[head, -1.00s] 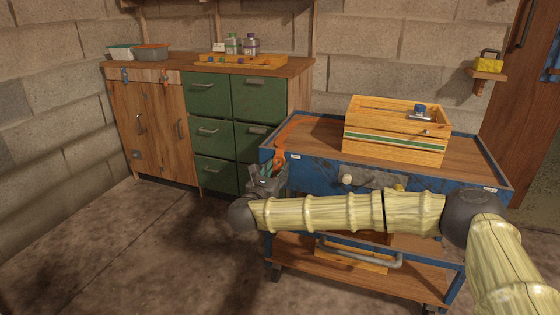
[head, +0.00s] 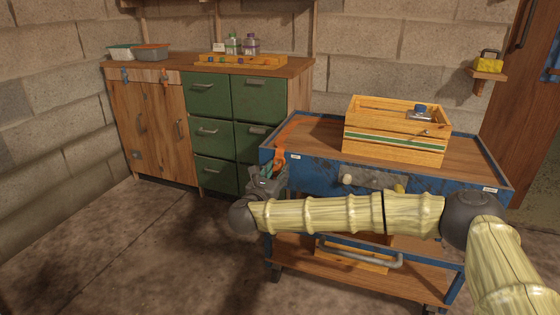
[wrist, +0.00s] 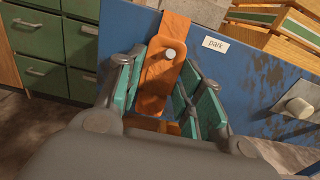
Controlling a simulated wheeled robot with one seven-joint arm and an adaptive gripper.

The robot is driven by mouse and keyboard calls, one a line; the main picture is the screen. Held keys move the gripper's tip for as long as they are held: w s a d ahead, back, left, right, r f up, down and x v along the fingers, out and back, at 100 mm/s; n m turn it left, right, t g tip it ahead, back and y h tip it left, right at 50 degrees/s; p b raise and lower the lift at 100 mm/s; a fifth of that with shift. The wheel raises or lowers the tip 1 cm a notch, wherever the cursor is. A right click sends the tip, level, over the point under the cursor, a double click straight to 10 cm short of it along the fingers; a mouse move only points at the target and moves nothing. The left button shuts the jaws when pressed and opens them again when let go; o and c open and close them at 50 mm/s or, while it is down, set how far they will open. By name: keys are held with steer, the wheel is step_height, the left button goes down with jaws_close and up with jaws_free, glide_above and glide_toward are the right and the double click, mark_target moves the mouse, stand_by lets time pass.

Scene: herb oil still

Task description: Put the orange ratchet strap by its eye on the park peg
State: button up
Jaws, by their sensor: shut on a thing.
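The orange ratchet strap (head: 280,158) hangs over the left end of the blue cart's front edge. In the wrist view the strap (wrist: 156,90) hangs flat against the blue panel. The pale round end of the park peg (wrist: 170,54) shows at its upper part and seems to come through the eye. A white "park" label (wrist: 215,44) is right of it. My gripper (head: 272,178) is at the cart's front left corner. In the wrist view its teal fingers (wrist: 158,98) stand on both sides of the strap, shut on it.
A wooden crate (head: 395,148) stands on the cart top (head: 476,152). A pale knob (head: 347,179) is on the cart's front, right of my gripper. A cabinet with green drawers (head: 213,132) stands behind on the left. The floor at the left is clear.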

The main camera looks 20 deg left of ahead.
steer(key=o, duration=1.1)
steer(key=shift+c, duration=0.2)
steer(key=s, duration=1.2)
